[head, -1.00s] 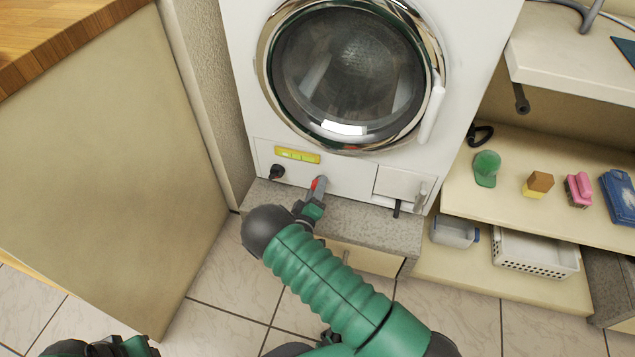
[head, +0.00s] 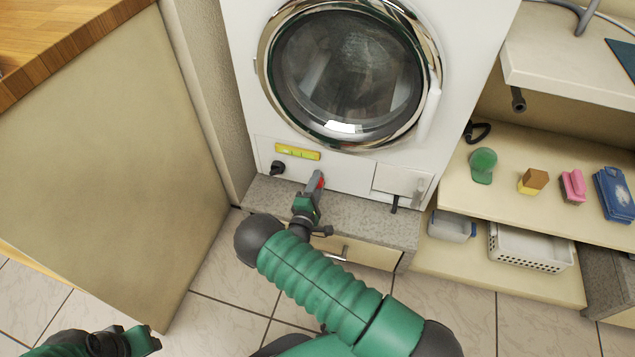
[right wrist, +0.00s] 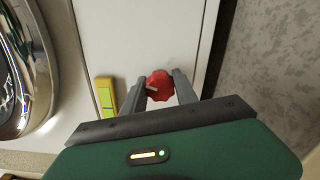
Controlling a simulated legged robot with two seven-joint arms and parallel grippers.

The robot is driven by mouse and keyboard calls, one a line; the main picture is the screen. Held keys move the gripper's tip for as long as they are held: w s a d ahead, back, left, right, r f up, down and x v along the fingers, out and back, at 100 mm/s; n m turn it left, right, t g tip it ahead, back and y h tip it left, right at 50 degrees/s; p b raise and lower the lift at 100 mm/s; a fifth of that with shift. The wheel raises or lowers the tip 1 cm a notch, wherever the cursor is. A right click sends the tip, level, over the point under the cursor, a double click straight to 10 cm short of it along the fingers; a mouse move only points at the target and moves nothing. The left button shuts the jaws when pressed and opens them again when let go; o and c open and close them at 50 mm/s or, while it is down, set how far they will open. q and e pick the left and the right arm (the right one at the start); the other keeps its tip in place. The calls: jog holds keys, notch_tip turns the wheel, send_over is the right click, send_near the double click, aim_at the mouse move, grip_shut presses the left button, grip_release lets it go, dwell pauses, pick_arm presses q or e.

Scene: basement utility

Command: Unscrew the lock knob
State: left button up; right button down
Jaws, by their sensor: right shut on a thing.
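The lock knob (right wrist: 160,85) is a red, lobed knob on the white lower panel of the washing machine (head: 240,100). In the right wrist view it sits between my right gripper's two grey fingers, which are shut on it. In the head view my right gripper (head: 316,182) reaches up to the panel, and only a bit of the red knob (head: 321,181) shows beside the fingers. My left gripper (head: 140,340) is at the bottom left, far from the machine; its fingers do not show clearly.
A black knob (head: 278,167) and a yellow level (head: 298,152) are on the panel left of the red knob. A flap (head: 398,180) is to its right. The machine stands on a grey plinth (head: 260,200) with a drawer. Shelves (head: 500,190) with cleaning things are at right.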

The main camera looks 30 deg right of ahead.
jog(key=shift+w+a+f+n, duration=0.15)
jog(key=shift+a+n, duration=0.15)
jog(key=shift+n, duration=0.3)
jog(key=c, duration=0.9)
grip_release()
jog(key=shift+f, duration=0.1)
jog(key=shift+c, duration=0.2)
jog(key=shift+d, duration=0.1)
jog(key=shift+d, duration=0.1)
